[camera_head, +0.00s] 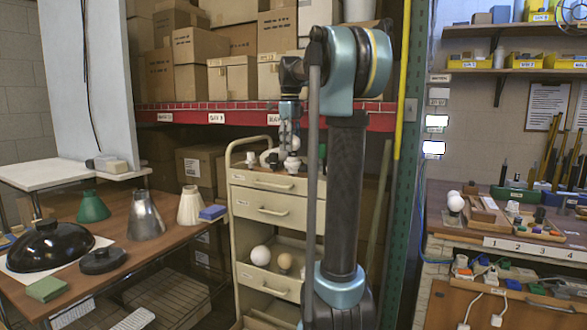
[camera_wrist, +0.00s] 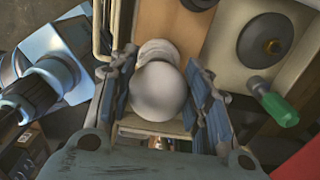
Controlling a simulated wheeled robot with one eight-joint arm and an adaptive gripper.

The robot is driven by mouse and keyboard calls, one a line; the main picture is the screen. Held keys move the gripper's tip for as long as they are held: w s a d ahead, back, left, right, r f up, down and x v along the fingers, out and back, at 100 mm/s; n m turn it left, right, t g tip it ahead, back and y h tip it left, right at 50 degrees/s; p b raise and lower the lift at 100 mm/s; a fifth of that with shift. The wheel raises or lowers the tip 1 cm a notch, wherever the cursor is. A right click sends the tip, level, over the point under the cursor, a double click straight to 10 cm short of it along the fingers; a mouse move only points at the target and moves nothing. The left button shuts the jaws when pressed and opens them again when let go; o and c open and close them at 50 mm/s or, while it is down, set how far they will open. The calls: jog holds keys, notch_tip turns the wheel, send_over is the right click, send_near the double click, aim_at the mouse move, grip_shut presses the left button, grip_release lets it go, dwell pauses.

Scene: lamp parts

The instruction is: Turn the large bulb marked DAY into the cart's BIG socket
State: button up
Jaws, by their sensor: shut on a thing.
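My gripper (camera_head: 290,140) points down over the top of the cream cart (camera_head: 268,212). In the wrist view, its two blue-grey fingers (camera_wrist: 163,98) are closed around a round white bulb (camera_wrist: 158,92). In the head view this bulb (camera_head: 292,164) is small and partly hidden by the fingers. No DAY marking can be read on it. A pale round shape (camera_wrist: 155,50) lies right behind the bulb; I cannot tell whether the bulb touches it. A dark round fitting (camera_wrist: 262,45) sits on a light panel to the right. No BIG label is legible.
A green-handled tool (camera_wrist: 275,105) lies right of the fingers. An open cart drawer holds a white ball-shaped bulb (camera_head: 260,256) and a beige one (camera_head: 285,261). The left table (camera_head: 165,245) carries lamp shades. A workbench (camera_head: 510,245) with parts stands right. Shelved boxes stand behind.

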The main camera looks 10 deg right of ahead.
jog(key=shift+m, duration=0.8)
jog(key=shift+w+m, duration=0.1)
jog(key=shift+m, duration=0.4)
jog(key=o, duration=1)
